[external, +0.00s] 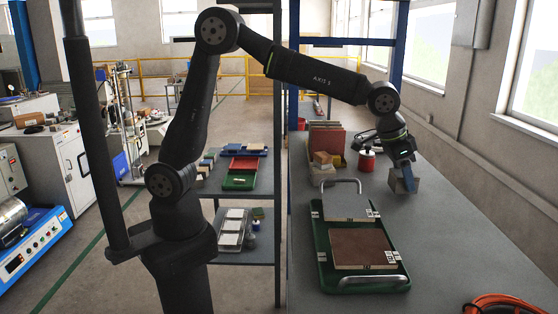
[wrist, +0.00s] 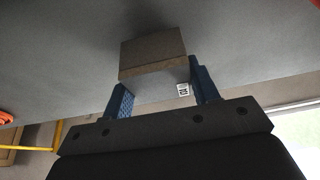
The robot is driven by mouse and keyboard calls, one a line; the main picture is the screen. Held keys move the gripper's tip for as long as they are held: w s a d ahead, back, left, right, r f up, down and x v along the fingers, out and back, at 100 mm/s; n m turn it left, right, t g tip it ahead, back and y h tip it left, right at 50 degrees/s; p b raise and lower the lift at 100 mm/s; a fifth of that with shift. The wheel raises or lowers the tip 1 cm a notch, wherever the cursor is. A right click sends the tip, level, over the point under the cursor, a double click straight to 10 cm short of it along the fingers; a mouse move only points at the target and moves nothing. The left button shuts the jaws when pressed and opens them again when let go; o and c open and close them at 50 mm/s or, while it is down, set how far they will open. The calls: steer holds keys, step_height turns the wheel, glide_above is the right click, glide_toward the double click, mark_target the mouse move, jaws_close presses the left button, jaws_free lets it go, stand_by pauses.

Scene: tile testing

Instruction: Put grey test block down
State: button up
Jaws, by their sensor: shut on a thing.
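The grey test block (external: 433,186) is at my gripper (external: 408,183), over the grey bench at the right in the external view. My gripper points down and its blue fingers are shut on the block. In the wrist view the block (wrist: 152,52) sits between the two blue fingers of my gripper (wrist: 160,84), with a small black-and-white code label on its pale face. The block is at or very near the bench top; I cannot tell whether it touches.
A green tray (external: 322,262) with a grey tile (external: 347,205) and a brown tile (external: 362,247) lies left of the block. A red canister (external: 367,161) and stacked boards (external: 327,138) stand behind. An orange-red object (external: 496,304) is at the front right. Bench right of the tray is clear.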

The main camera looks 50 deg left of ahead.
steer(key=shift+f, duration=0.3)
steer(key=shift+f, duration=0.2)
steer(key=o, duration=1.2)
steer(key=shift+o, duration=0.2)
steer(key=v, duration=1.2)
steer(key=shift+r, duration=0.2)
